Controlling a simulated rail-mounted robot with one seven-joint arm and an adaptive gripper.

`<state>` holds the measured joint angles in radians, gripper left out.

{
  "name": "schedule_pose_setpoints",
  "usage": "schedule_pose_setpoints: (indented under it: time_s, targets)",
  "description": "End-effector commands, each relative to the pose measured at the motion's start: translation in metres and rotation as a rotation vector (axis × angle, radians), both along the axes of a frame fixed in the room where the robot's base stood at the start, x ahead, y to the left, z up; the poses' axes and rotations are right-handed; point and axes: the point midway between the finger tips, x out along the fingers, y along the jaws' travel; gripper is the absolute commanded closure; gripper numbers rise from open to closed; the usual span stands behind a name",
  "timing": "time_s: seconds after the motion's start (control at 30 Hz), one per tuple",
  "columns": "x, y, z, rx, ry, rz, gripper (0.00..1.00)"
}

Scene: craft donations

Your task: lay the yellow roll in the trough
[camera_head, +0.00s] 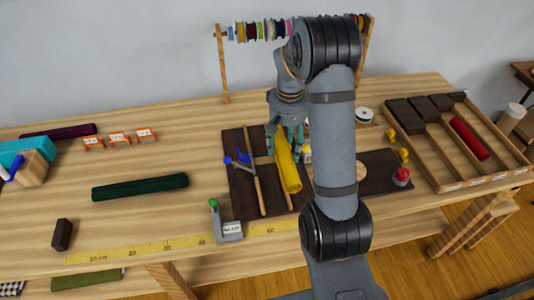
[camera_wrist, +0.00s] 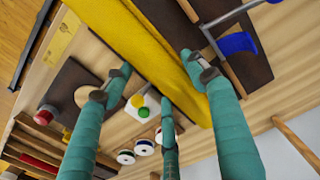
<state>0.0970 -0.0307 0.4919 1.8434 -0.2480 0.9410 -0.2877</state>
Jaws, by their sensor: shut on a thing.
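The yellow roll (camera_head: 288,170) is a long cylinder in the middle of the bench, over a dark brown board (camera_head: 240,190). My gripper (camera_head: 284,137) is shut on its far end, with teal fingers on either side. In the wrist view the roll (camera_wrist: 165,55) runs diagonally between the fingers (camera_wrist: 165,90). I cannot tell whether it touches the board. A wooden tray with long open troughs (camera_head: 443,160) stands at the right. One trough holds a red roll (camera_head: 469,138), and dark blocks (camera_head: 405,115) lie across its far end.
A tool with a blue part (camera_head: 243,157) lies left of the roll. A green-knobbed device (camera_head: 228,225) stands in front. A red-topped object (camera_head: 401,177) and yellow pieces (camera_head: 404,156) lie between roll and tray. A dark green roll (camera_head: 140,187) lies left. A spool rack (camera_head: 224,65) stands behind.

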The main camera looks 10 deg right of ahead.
Motion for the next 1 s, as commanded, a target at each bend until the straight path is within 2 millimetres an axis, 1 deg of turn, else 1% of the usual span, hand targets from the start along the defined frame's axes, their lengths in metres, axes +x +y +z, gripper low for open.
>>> schedule_pose_setpoints:
  time_s: [0.03, 0.1, 0.2, 0.3, 0.4, 0.57, 0.7, 0.8, 1.0]
  targets:
    - [0.010, 0.008, -0.006, 0.000, 0.004, 0.002, 0.77]
    - [0.026, 0.016, -0.015, 0.001, 0.004, 0.001, 0.77]
    - [0.045, 0.026, -0.028, 0.000, 0.002, 0.000, 0.77]
    - [0.059, 0.033, -0.038, 0.000, 0.001, -0.002, 0.77]
    - [0.066, 0.038, -0.044, 0.000, 0.000, -0.003, 0.77]
    - [0.069, 0.040, -0.054, 0.000, 0.002, -0.003, 0.77]
    - [0.068, 0.039, -0.075, 0.000, 0.004, -0.004, 0.77]
    - [0.069, 0.039, -0.085, 0.000, 0.001, -0.004, 0.77]
    - [0.070, 0.039, -0.087, 0.000, -0.002, -0.004, 0.77]
